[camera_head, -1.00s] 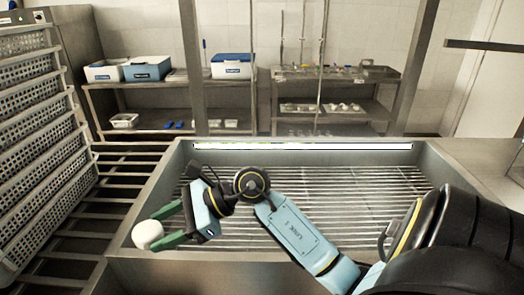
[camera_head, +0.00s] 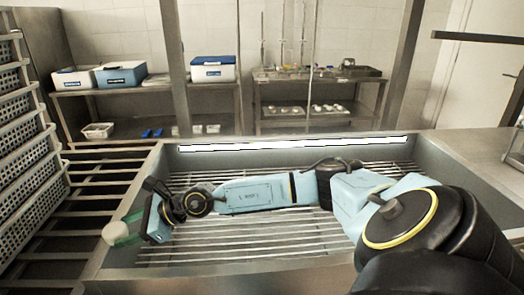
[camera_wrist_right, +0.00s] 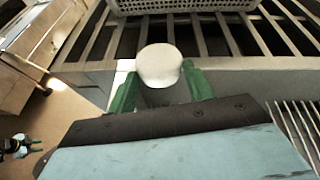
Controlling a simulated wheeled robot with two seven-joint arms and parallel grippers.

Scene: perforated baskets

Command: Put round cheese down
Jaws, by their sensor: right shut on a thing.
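The round cheese (camera_head: 115,233) is a small white cylinder near the left wall of the metal sink-like basin in the head view. My right gripper (camera_head: 125,234) is shut on it, with green fingers on either side. In the right wrist view the cheese (camera_wrist_right: 159,66) sits between the two green fingertips (camera_wrist_right: 160,82), over the basin's edge. The head view does not show clearly whether the cheese touches anything below.
A stack of perforated baskets (camera_head: 30,133) stands at the far left. A slatted metal rack (camera_head: 85,187) lies between it and the basin (camera_head: 290,262). A perforated basket (camera_wrist_right: 185,5) also shows at the top of the right wrist view. Shelves with boxes stand behind.

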